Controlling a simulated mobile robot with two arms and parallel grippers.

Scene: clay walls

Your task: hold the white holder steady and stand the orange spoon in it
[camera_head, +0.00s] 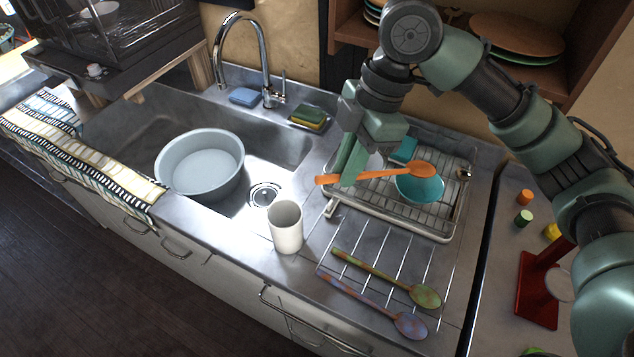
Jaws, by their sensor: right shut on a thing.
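The white holder (286,229) stands upright on the counter just right of the sink, with its open mouth up; I see nothing sticking out of it. The orange spoon (385,173) is in my right gripper (347,172), held roughly level above the dish rack, its bowl pointing right and its handle end to the left. The right gripper is shut on the spoon near its handle end. It is above and to the right of the holder, apart from it. My left gripper is not in view, and nothing is touching the holder.
Two patterned spoons, one green (393,281) and one purple (384,312), lie on a wire grid right of the holder. A dish rack (438,239) with a teal bowl (421,190) stands behind. A grey basin (200,165) sits in the sink at left, near the faucet (265,60).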

